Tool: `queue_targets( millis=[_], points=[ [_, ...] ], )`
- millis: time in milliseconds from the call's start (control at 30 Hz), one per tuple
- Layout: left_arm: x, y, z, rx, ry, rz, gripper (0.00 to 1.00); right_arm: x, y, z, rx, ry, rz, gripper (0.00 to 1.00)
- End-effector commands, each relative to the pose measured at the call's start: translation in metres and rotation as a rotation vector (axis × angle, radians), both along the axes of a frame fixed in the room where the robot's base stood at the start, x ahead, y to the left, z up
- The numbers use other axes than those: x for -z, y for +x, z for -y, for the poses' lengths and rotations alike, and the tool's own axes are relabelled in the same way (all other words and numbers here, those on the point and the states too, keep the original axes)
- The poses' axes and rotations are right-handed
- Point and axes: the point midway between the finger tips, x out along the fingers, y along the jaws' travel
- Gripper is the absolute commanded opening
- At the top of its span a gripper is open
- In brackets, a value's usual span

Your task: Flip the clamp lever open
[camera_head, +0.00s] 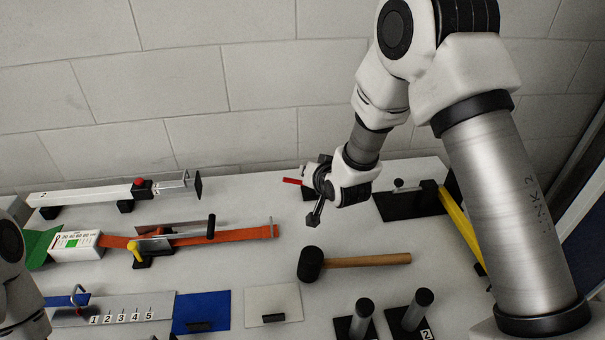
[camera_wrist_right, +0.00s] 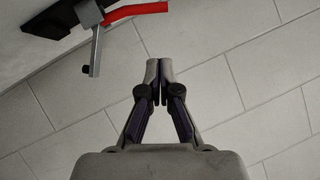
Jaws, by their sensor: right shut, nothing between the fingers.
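The clamp's red lever (camera_head: 292,181) sticks out to the left near the back edge of the table. In the right wrist view the red lever (camera_wrist_right: 137,11) runs along the top, joined to a grey metal arm (camera_wrist_right: 96,50) with a small dark tip. Most of the clamp's body is hidden behind my right wrist in the head view. My right gripper (camera_head: 308,170) is beside the lever, pointing towards the wall. Its fingertips (camera_wrist_right: 160,67) are together and empty, apart from the lever in the wrist view. My left gripper is out of view; only part of that arm shows.
A hammer (camera_head: 365,260) lies in front of my right wrist. An orange strap (camera_head: 225,235) and a white beam (camera_head: 85,194) lie left. Two dark-based posts (camera_head: 362,316) stand at the front. The tiled wall (camera_head: 270,80) rises close behind the table.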

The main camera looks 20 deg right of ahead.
Motion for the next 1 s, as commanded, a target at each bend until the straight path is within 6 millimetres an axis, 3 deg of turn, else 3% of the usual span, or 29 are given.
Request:
queue_targets(
  millis=[100,267,767,867,1000],
  points=[
    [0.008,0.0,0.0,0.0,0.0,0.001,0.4,-0.011,-0.021,-0.001,0.0,0.0,0.001,0.0],
    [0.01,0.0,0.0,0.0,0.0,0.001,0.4,-0.02,-0.035,-0.001,0.0,0.0,0.0,0.0],
    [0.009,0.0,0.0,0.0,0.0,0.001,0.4,-0.023,-0.037,-0.001,0.0,0.0,0.0,0.0],
    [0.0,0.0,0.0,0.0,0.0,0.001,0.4,-0.031,-0.037,-0.001,0.0,-0.001,0.001,0.0],
    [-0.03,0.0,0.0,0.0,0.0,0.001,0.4,-0.062,-0.037,-0.001,0.0,-0.001,0.001,0.0]
  ],
)
